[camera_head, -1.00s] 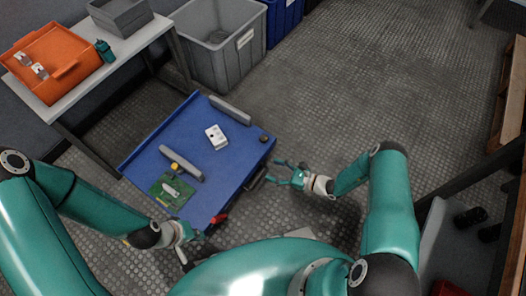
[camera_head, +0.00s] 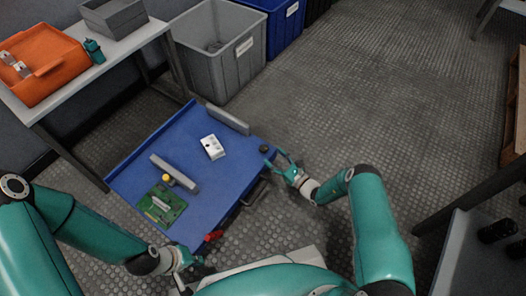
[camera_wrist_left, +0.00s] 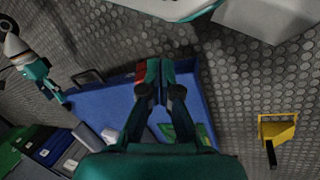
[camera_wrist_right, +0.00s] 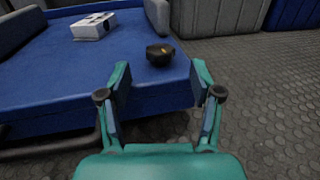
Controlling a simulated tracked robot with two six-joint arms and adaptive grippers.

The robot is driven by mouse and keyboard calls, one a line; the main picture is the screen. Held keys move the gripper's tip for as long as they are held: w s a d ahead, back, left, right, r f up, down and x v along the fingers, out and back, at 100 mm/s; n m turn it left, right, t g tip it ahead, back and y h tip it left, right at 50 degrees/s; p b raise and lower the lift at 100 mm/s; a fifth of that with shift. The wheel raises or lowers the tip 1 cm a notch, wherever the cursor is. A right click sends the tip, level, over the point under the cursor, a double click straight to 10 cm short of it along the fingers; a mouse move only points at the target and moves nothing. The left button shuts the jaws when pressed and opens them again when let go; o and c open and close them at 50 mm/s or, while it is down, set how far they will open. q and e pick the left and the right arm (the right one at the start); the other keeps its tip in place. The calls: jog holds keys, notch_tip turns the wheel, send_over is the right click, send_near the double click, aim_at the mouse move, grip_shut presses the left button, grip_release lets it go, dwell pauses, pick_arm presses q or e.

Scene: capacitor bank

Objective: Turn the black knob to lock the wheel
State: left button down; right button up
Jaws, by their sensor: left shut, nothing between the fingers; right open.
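The black knob (camera_head: 264,149) sits on the right corner of the blue cart top (camera_head: 225,180). In the right wrist view the knob (camera_wrist_right: 160,54) stands upright on the blue surface, ahead of and between my open fingers. My right gripper (camera_head: 279,159) is open and empty, just beside the knob; in the right wrist view its fingertips (camera_wrist_right: 160,72) show apart and not touching it. My left gripper (camera_head: 192,262) is shut and empty near the cart's front corner, by a red part (camera_head: 213,236). It also shows in the left wrist view (camera_wrist_left: 152,70). The wheel is not clearly visible.
A white box (camera_head: 213,147), a grey bar (camera_head: 175,173) with a yellow knob and a green board (camera_head: 160,205) lie on the cart. A table with an orange tray (camera_head: 45,65) and grey bins (camera_head: 215,45) stand behind.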

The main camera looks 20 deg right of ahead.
jog(key=b+x, duration=0.1)
jog(key=x, duration=0.3)
jog(key=shift+w+a+f+b, duration=0.15)
jog(key=shift+w+a+b, duration=0.1)
jog(key=shift+w+b, duration=0.05)
jog(key=shift+x, duration=0.8)
jog(key=c, duration=1.2)
jog(key=shift+o, duration=0.2)
jog(key=shift+a+r+m+t+h+p, duration=0.1)
jog(key=shift+r+m+t+h+p, duration=0.25)
jog(key=shift+m+h+p, duration=0.35)
jog(key=m+h, duration=0.1)
jog(key=h, duration=0.1)
jog(key=shift+f+t+h+p, duration=0.15)
jog(key=shift+t+h+p, duration=0.15)
jog(key=shift+t+p, duration=0.1)
jog(key=shift+f+m, duration=0.1)
jog(key=shift+m, duration=0.2)
